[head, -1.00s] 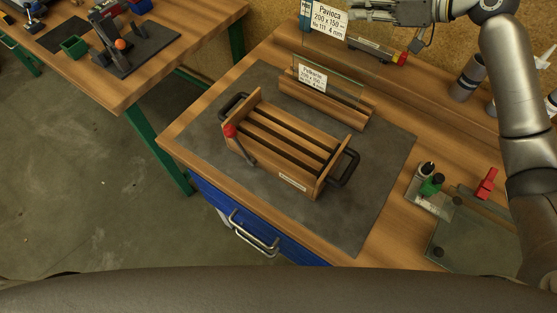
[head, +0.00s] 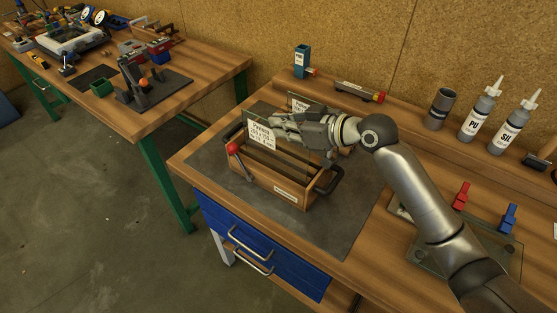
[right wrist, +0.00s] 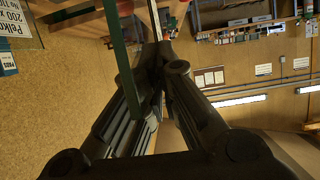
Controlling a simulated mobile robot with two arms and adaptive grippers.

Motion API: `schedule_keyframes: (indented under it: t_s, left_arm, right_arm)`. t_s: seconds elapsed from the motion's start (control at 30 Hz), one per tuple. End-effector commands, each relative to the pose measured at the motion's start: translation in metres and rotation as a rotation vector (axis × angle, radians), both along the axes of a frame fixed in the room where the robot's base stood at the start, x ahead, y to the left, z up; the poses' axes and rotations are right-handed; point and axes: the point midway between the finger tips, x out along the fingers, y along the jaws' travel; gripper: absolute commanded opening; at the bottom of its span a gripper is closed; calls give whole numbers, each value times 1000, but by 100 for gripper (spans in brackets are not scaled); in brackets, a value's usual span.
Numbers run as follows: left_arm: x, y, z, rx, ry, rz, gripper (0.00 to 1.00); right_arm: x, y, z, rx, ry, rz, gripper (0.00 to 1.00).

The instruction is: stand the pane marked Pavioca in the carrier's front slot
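The pane marked Pavioca, with its white label (head: 261,137), is upright at the wooden carrier (head: 283,188) in the head view. My right gripper (head: 282,124) is shut on its upper part and hides some of it. I cannot tell whether its lower edge is inside a slot or which slot it is over. In the right wrist view a green glass edge (right wrist: 122,60) runs along the fingers (right wrist: 157,55). The carrier has a dark handle at each end and a red knob (head: 233,148) at the left. My left gripper is not in view.
A second labelled pane (head: 299,103) stands behind the carrier, partly hidden by my gripper. Red (head: 461,195) and blue (head: 508,217) clamps are at the right, bottles (head: 477,117) at the back right. The grey mat (head: 335,225) is clear in front of the carrier.

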Motion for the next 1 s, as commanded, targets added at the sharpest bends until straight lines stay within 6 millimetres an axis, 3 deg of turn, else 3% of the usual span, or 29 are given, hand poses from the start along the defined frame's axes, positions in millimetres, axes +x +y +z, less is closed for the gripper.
schedule_keyframes:
  t_s: [0.1, 0.23, 0.4, 0.6, 0.87, 1.0]
  left_arm:
    - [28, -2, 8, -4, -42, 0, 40]
    - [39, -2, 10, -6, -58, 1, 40]
    - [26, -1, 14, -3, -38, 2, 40]
    - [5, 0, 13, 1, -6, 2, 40]
    - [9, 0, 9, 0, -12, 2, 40]
    - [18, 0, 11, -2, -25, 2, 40]
  right_arm:
    - [0, 0, -16, 3, 1, 0, 0]
    - [0, 0, -27, 3, -1, 0, 0]
    - [0, 0, -52, 3, 1, -1, 0]
    - [0, 0, -63, 2, -3, -1, 0]
    - [0, 0, -66, 2, -4, 0, 0]
    - [0, -1, -66, 0, -1, 0, 17]
